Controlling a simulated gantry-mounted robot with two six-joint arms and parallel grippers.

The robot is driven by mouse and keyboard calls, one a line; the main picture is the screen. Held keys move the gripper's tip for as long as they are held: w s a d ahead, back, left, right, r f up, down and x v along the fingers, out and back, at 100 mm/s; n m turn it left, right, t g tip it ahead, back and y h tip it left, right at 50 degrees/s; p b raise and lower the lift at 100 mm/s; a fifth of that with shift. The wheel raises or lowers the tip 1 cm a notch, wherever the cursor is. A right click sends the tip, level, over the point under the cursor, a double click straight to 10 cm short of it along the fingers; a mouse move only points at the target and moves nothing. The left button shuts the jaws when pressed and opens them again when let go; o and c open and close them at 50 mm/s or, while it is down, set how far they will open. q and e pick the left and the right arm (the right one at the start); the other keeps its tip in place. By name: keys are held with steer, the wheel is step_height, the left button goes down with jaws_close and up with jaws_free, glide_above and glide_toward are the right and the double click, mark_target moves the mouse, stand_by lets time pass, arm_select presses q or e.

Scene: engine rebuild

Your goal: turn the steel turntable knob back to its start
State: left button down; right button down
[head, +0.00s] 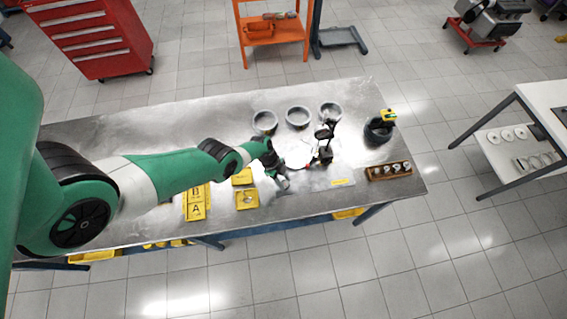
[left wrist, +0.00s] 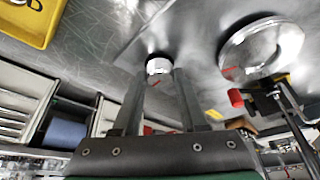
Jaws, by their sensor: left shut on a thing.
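My left gripper (head: 283,184) reaches in from the left over the middle of the steel bench. In the left wrist view its two fingers (left wrist: 160,75) are shut on the small round steel knob (left wrist: 159,66), one finger on each side. The knob's bright top shows between the fingertips; a thin red line lies below it between the fingers. The round steel turntable (left wrist: 262,45) is apart from the knob, to its right, with a red mark on its edge. In the head view the arm hides most of the knob. My right gripper is not in view.
A black dial-gauge stand (head: 325,145) stands beside the turntable. A dark cup with a yellow-topped tool (head: 380,130) and a wooden tray of small parts (head: 389,171) are at right. Yellow plates (head: 246,199) lie near the arm.

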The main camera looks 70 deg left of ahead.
arm_select(q)
steer(key=shift+m, duration=0.7)
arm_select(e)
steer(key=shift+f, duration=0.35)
arm_select(q)
steer(key=shift+c, duration=2.2)
jaws_free()
steer(key=shift+r, duration=0.1)
